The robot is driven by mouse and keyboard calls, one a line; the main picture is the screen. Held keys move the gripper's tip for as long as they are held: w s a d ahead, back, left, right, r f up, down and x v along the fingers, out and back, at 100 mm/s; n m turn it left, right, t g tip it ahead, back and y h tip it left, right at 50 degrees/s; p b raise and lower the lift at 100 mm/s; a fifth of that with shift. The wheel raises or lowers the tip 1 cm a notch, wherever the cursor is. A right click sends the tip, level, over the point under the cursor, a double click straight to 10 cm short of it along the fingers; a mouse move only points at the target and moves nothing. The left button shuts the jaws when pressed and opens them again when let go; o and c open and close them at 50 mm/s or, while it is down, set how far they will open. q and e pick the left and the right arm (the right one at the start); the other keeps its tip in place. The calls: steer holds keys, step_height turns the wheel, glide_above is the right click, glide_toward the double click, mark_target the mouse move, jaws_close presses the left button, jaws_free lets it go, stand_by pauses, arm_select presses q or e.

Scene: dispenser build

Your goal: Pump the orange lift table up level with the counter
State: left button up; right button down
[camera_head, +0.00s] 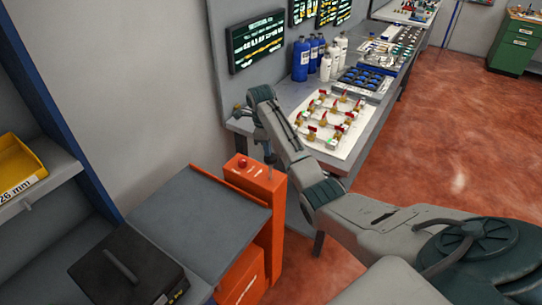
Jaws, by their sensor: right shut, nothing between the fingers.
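The orange lift table (278,215) stands left of centre, with a flat dark grey top (200,220) and an orange column at its right. A red knob (243,163) sits on top of the column. My right gripper (269,158) points down just above the column's top, right of the red knob; it is shut and empty. I cannot tell whether its tips touch the column. The grey counter (376,128) runs along the wall behind, partly hidden by my right arm. My left gripper is out of view.
A black case with a handle (125,270) lies on a grey surface at the lower left. A yellow bin (20,165) sits on a shelf. On the counter stand blue bottles (301,60) and a white board with red-handled valves (330,122). Red floor (440,140) is clear at right.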

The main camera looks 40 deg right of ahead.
steer(key=shift+s+f+b, duration=0.1)
steer(key=shift+f+b, duration=0.85)
steer(key=shift+f, duration=3.4)
steer(key=shift+w+a+r+p, duration=0.3)
steer(key=shift+w+a+r, duration=0.3)
steer(key=shift+w+a, duration=0.3)
steer(key=shift+w+a+f, duration=0.1)
steer(key=shift+w, duration=0.25)
steer(key=shift+r, duration=0.35)
step_height(320, 180, up, 10)
steer(key=b, duration=0.1)
steer(key=shift+w+a+b, duration=0.3)
steer(key=shift+w+a, duration=0.05)
steer(key=shift+a, duration=0.05)
